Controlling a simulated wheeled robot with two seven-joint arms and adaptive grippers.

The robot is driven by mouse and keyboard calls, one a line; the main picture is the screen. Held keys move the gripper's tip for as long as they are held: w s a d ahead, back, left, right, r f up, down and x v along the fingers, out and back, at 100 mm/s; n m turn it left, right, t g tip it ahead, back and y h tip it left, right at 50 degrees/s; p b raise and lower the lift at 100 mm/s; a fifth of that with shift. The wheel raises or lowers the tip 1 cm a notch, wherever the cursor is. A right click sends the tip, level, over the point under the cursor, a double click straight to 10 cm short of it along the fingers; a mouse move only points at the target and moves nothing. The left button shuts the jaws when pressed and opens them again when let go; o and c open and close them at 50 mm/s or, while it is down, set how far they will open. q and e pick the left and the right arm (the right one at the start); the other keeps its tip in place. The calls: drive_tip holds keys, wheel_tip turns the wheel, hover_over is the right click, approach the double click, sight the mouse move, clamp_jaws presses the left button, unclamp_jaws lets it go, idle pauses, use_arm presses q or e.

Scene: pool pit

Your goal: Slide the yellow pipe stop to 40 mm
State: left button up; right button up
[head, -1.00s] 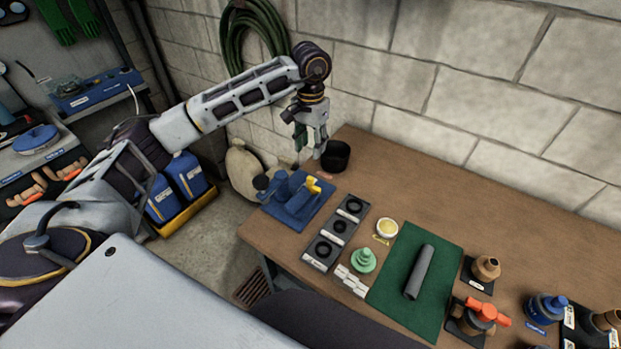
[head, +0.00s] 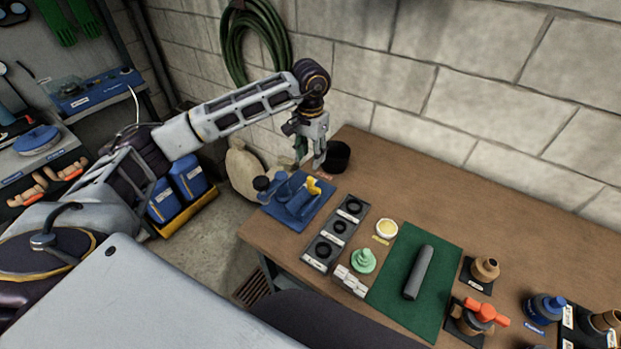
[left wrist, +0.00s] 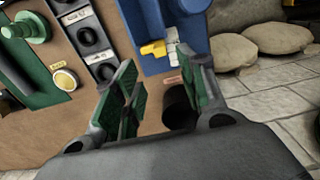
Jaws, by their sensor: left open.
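The yellow pipe stop (head: 313,187) sits at the right side of a blue fixture (head: 292,213) on the left end of the bench. In the left wrist view the yellow stop (left wrist: 153,49) lies ahead of the fingertips, beside a white scale on the blue fixture (left wrist: 203,17). The scale is too small to read. My left gripper (head: 309,160) is open and empty, pointing down above and behind the stop, apart from it. Its two green-padded fingers (left wrist: 163,85) show apart in the wrist view. My right gripper is not in view.
A black cup (head: 337,157) stands just behind the gripper. The block wall closes the back.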

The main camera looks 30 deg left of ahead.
sight(310, 178)
use_arm(q)
wheel_tip(310, 178, down, 10)
drive_tip(key=shift+f+p, duration=0.25)
drive_tip(key=shift+p, duration=0.55)
clamp_jaws()
